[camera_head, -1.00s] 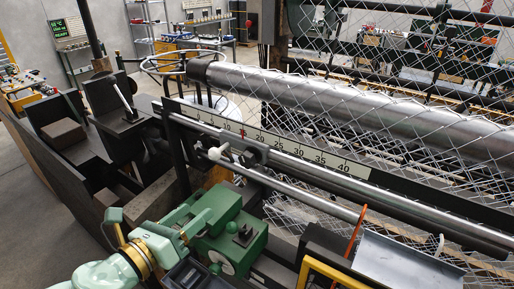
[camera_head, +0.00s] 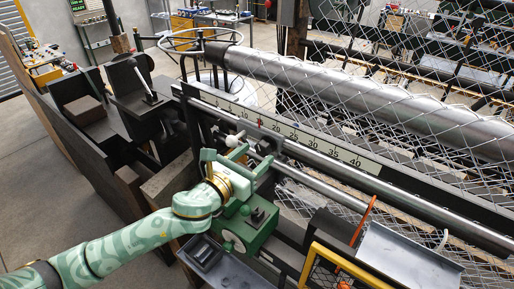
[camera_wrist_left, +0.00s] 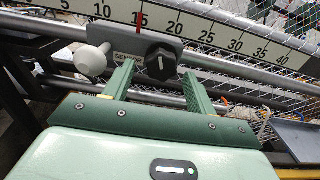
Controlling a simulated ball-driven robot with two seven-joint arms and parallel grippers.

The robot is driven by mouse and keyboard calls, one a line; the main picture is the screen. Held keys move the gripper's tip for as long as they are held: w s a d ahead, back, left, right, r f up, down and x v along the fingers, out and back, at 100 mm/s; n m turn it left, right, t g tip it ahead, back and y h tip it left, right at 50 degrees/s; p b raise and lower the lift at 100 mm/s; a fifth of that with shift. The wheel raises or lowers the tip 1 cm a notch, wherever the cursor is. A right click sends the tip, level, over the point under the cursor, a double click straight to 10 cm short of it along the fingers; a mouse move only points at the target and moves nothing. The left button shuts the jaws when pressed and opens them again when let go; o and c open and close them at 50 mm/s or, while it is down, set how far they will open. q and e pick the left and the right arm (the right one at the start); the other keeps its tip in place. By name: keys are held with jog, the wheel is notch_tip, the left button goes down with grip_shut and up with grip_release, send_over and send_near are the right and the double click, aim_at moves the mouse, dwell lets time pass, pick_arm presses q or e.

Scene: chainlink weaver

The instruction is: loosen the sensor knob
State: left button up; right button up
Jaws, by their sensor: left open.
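The sensor knob (camera_wrist_left: 160,63) is black with a pale line on its face. It sits on a grey sensor block (camera_wrist_left: 128,50) on a rail below the number scale, near the red mark at 15. A white rounded part (camera_wrist_left: 92,58) sticks out on the block's left; it also shows in the head view (camera_head: 236,139). My left gripper (camera_wrist_left: 157,72) is open, its green fingers on either side of the knob in the wrist view. I cannot tell whether they touch it. In the head view my left gripper (camera_head: 240,158) partly hides the block. My right gripper is not in view.
The number scale (camera_head: 315,143) runs above the rail. Chain-link mesh (camera_head: 400,75) hangs over a thick steel roller (camera_head: 370,95) behind it. A green machine housing (camera_head: 245,228) stands below the gripper. A yellow frame (camera_head: 345,265) and a metal chute (camera_head: 410,255) are at the right.

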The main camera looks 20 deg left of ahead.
pick_arm(q)
jog(key=shift+x, duration=0.8)
jog(key=shift+d, duration=0.15)
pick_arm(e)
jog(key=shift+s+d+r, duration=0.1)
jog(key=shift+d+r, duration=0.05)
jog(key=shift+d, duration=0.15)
pick_arm(q)
jog(key=c, duration=1)
jog(key=shift+n, duration=0.3)
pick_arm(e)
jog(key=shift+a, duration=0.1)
